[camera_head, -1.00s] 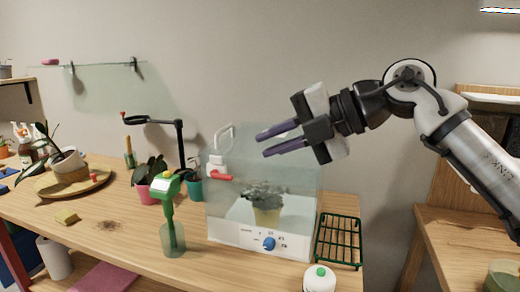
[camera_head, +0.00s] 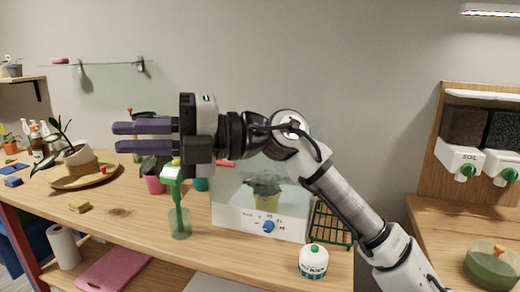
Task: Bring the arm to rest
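My gripper (camera_head: 146,138) is in the air over the wooden table, pointing left. Its two purple fingers are apart with nothing between them. My arm runs from the lower right up to an elbow and then left. It covers the upper part of the clear box (camera_head: 232,215), which has a potted plant (camera_head: 265,190) inside and a blue knob on its white base.
A white bottle (camera_head: 313,262) and green rack (camera_head: 330,228) are at right. Soil dispensers (camera_head: 460,157) hang at far right.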

